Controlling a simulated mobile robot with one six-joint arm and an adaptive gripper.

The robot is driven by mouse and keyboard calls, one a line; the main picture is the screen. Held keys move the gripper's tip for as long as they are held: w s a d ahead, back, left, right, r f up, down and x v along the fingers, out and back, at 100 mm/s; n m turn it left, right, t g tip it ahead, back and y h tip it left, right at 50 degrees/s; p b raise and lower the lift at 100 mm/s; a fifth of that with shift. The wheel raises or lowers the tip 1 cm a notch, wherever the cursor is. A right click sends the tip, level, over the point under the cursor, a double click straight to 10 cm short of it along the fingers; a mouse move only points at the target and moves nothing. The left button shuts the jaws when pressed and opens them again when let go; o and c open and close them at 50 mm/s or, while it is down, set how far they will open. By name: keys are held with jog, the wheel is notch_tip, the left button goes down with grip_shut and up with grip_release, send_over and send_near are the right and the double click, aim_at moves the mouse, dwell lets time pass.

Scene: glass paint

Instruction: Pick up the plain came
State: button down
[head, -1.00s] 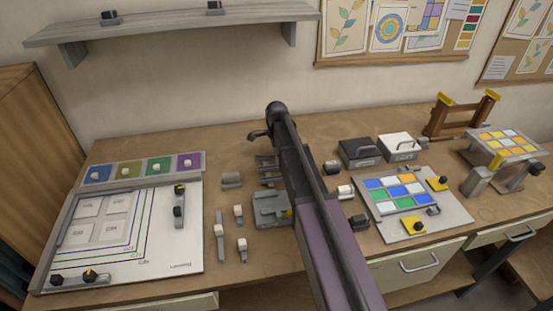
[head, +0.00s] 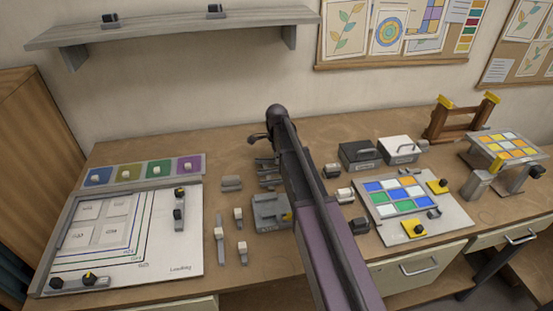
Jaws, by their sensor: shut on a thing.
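My arm reaches from the bottom edge over the middle of the bench, and its dark far end hides what lies behind it. The jaws of my gripper do not show. I cannot tell which piece is the plain came. Candidates are several thin grey strips with pale knobs, such as one strip (head: 219,245), another (head: 238,216) and a third (head: 243,254), lying left of my arm. A few short grey bars (head: 266,170) lie close beside the arm, partly covered by it.
A white layout board (head: 165,240) with dark clamps is at left, with a colour-sample strip (head: 139,160) behind it. A grey block (head: 268,212) sits beside my arm. A coloured glass panel (head: 395,193), a dark box (head: 358,150) and a white box (head: 398,147) stand right. The back left bench is clear.

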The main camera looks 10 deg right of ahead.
jog(key=shift+r, duration=0.15)
notch_tip(320, 180, up, 4)
jog(key=p, duration=0.3)
jog(key=shift+f+p, duration=0.25)
jog(key=shift+p, duration=0.1)
jog(key=s, duration=1)
jog(key=s+r+p, duration=0.1)
jog(key=s, duration=0.5)
jog(key=shift+r, duration=0.1)
jog(key=shift+r, duration=0.1)
jog(key=shift+r+p, duration=1.4)
jog(key=shift+p, duration=0.25)
jog(key=shift+s, duration=0.15)
